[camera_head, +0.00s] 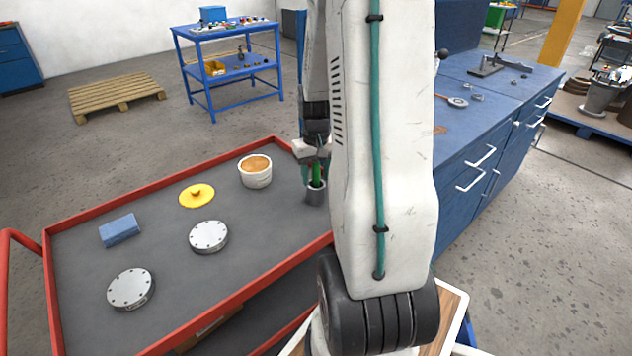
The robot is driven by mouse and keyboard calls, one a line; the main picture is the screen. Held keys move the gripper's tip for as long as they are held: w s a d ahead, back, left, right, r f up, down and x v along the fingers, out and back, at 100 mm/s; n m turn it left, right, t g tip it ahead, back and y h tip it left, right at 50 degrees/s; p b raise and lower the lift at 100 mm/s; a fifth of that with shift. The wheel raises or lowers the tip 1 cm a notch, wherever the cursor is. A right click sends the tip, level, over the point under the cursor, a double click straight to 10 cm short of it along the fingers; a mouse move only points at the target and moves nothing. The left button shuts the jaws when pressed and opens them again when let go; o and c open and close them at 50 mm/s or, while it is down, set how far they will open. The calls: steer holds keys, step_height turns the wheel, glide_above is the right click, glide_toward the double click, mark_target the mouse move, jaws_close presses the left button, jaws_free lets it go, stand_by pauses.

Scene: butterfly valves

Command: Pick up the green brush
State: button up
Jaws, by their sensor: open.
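The green brush (316,174) stands upright in a small grey metal cup (315,194) near the far right corner of the cart. Only a short green part of it shows above the cup's rim. My gripper (316,163) is open, pointing down over the cup, with its fingers around or right beside the green part. My arm hides some of the gripper's right side, so I cannot tell whether the fingers touch the brush.
The red-rimmed cart (171,295) also holds a white tub (255,171), a yellow disc (197,195), a blue block (120,230) and two round metal flanges (209,237). A blue workbench (480,140) stands at right, beyond my arm.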

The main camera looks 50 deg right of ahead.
jaws_close()
